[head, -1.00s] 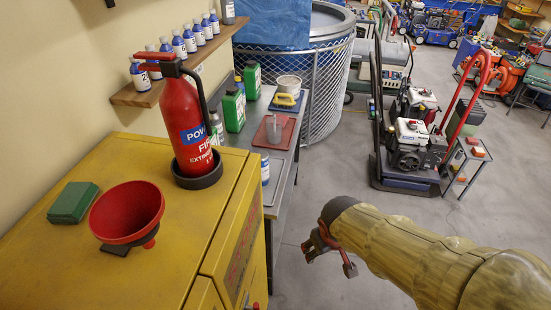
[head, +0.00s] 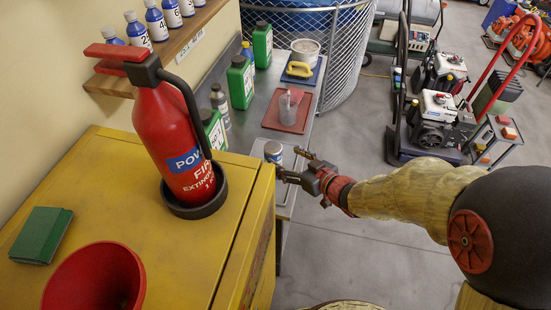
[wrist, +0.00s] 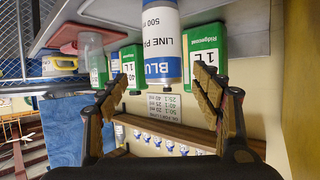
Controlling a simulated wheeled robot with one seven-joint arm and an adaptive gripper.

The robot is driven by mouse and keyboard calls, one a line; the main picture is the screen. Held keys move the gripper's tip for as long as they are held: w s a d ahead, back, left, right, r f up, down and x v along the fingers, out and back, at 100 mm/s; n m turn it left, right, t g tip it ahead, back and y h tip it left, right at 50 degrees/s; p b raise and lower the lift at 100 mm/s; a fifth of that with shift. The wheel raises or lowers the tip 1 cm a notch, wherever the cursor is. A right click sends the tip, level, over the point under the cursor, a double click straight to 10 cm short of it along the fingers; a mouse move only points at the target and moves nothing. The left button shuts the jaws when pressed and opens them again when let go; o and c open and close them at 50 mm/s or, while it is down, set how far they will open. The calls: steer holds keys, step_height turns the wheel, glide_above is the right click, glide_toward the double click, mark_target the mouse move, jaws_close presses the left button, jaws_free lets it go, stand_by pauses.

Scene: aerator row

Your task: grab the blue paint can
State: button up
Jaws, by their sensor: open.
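The blue paint can (head: 273,151) is a small white and silver can on the near end of the grey bench, just beyond the yellow cabinet. In the wrist view the can (wrist: 160,40) appears upside down, with a label reading "BLU", "LINE P" and "500 m". My gripper (head: 290,164) is open and empty, with its fingers pointing left near the can. In the wrist view the fingers (wrist: 158,85) spread on either side of the can's line, with the can ahead of them. They do not appear to touch it.
A fire extinguisher (head: 180,140) stands in a black ring on the yellow cabinet (head: 140,240), beside a red funnel (head: 98,278). Green bottles (head: 240,85) line the bench's wall side. A red tray (head: 285,112) with a clear beaker lies behind the can.

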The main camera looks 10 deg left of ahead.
mark_target(279, 157)
steer(key=x, duration=0.2)
steer(key=b+x, duration=0.1)
steer(key=x, duration=0.1)
steer(key=b+x, duration=0.1)
steer(key=x, duration=0.1)
steer(key=shift+s+a+f, duration=0.2)
steer(key=shift+a+f, duration=0.1)
steer(key=shift+w+a+f, duration=0.15)
steer(key=shift+w+a, duration=0.1)
steer(key=shift+w, duration=0.15)
steer(key=shift+c, duration=0.3)
jaws_close()
